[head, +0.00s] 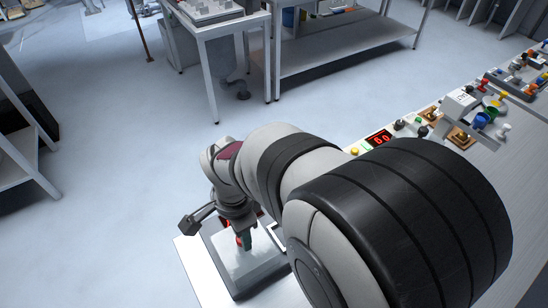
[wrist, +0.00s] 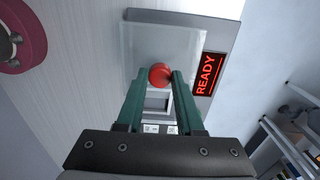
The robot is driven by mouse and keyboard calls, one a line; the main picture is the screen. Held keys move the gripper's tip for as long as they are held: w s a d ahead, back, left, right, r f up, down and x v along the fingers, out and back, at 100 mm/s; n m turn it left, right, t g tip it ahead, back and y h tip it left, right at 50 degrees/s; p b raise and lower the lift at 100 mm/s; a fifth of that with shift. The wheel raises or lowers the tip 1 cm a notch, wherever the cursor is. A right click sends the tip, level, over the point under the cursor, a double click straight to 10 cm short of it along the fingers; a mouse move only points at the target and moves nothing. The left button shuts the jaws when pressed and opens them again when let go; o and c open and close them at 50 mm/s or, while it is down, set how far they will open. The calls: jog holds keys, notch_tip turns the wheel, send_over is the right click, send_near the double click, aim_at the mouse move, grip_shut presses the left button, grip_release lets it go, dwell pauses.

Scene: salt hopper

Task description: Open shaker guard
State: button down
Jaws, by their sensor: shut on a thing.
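The shaker guard (wrist: 140,42) is a clear, pale cover on a grey device. In the wrist view a round red knob (wrist: 160,73) sits at its edge. My gripper (wrist: 161,84) has green fingers, one on each side of the knob, shut on it. My arm hides part of the device. I cannot tell whether the guard is lifted at all.
A red "READY" display (wrist: 207,75) is beside the guard. A pink-red ring (wrist: 22,38) lies at the upper left of the wrist view. Along the bench to the right are a red number display (head: 380,138), buttons and colored parts. Shelving (head: 345,55) stands across the floor.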

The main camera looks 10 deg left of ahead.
jog(key=c, duration=0.5)
grip_release()
jog(key=shift+c, duration=0.2)
notch_tip(320, 180, up, 16)
jog(key=s+d+f+n, duration=0.1)
jog(key=s+d+f, duration=0.1)
jog(key=s+d, duration=0.2)
jog(key=s+d+f+n+y, duration=0.1)
jog(key=s+d+f, duration=0.2)
jog(key=d, duration=0.6)
jog(key=s+d+f+n, duration=0.1)
jog(key=s+d+f, duration=0.1)
jog(key=s+d, duration=0.3)
jog(key=shift+d+f+y, duration=0.3)
jog(key=shift+d+y, duration=0.1)
jog(key=shift+d, duration=0.45)
